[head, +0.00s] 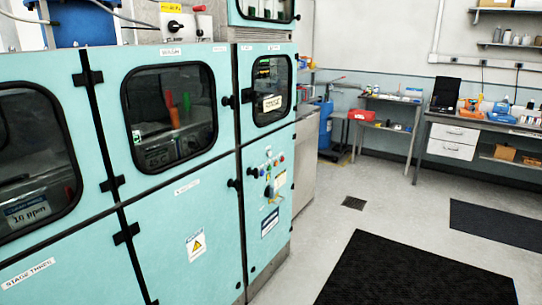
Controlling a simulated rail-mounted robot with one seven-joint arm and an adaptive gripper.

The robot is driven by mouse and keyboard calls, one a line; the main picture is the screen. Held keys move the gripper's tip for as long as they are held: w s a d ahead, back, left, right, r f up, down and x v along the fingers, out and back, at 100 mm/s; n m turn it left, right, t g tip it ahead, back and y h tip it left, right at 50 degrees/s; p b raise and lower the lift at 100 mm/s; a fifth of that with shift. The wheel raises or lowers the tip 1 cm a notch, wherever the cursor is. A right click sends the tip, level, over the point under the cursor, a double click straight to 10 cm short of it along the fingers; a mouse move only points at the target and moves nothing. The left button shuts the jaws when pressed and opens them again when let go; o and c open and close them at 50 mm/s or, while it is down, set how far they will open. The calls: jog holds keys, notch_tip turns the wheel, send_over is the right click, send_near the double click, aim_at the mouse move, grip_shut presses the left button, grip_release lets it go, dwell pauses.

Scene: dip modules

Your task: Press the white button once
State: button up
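A control panel (279,207) is on the lower right teal cabinet door, below a small window. It carries several small coloured buttons and knobs. A small pale spot (268,152) near the panel's top looks like a white button, but it is too small to be sure. A red button (282,158) is just to its right. Whether any button is pressed cannot be seen. My gripper is not in view.
Teal cabinets (190,215) with dark windows and black latches fill the left side. Dark mats (415,275) lie on the open grey floor at right. A workbench (470,121) and a blue cylinder (325,122) stand at the back.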

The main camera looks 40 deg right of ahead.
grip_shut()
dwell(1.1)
